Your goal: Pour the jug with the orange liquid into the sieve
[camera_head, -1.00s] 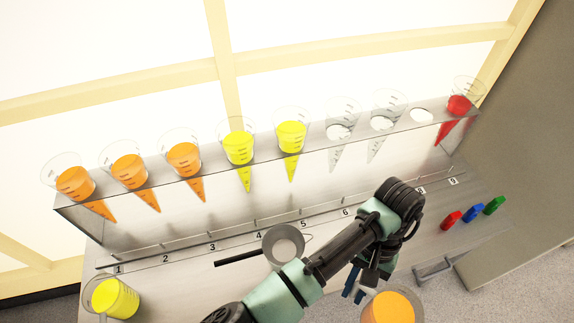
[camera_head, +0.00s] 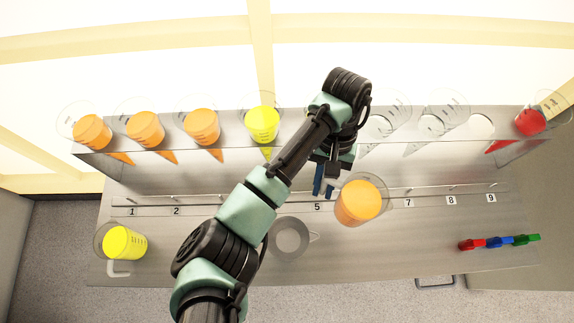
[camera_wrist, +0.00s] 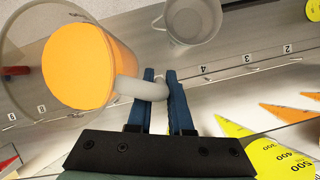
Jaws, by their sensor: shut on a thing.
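The clear jug with orange liquid (camera_head: 358,202) is held over the bench by my gripper (camera_head: 324,182). In the wrist view, the blue fingers of my gripper (camera_wrist: 160,88) are shut on the pale handle of the jug (camera_wrist: 78,66). The liquid's surface lies well inside the rim and nothing is pouring out. The round grey sieve (camera_head: 289,238) lies on the bench to the lower left of the jug, partly behind my arm. A round grey vessel, apparently the sieve (camera_wrist: 190,20), also shows at the top of the wrist view, apart from the jug.
A metal rack (camera_head: 235,165) behind holds several graduated cones with orange, yellow and red liquid; some look empty. A jug with yellow liquid (camera_head: 125,243) stands at the bench's left end. Red, blue and green items (camera_head: 498,242) lie at the right. The front right bench is clear.

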